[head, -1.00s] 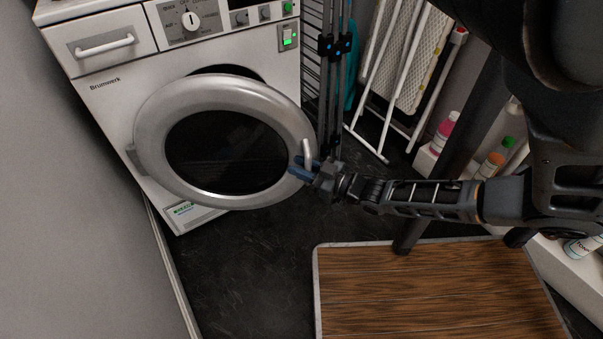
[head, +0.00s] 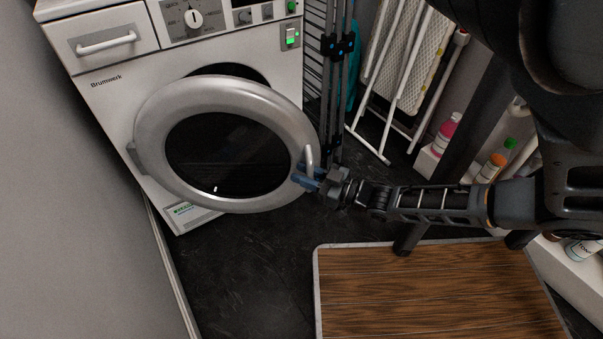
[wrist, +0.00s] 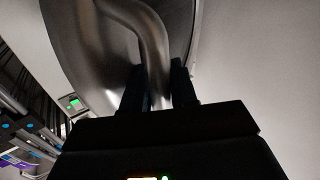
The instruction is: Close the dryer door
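The dryer door (head: 160,110), a round silver ring with dark glass, stands ajar on the front of the white dryer (head: 105,110). A dark gap shows behind its top edge, and its hinge is at the left. Its curved metal handle (head: 309,158) is at the right rim and also shows in the wrist view (wrist: 152,45). My gripper (head: 306,178) is at the lower end of the handle. In the wrist view its two dark fingers (wrist: 158,88) stand on either side of the handle, close against it. The fingertips are partly hidden behind the handle and in shadow.
A wooden-topped platform (head: 430,290) stands at the lower right. A white drying rack (head: 395,80) and dark poles (head: 335,90) are right of the dryer. Bottles (head: 490,168) line a shelf at the right. A grey wall (head: 60,220) is at the left. Dark floor (head: 245,265) is clear before the dryer.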

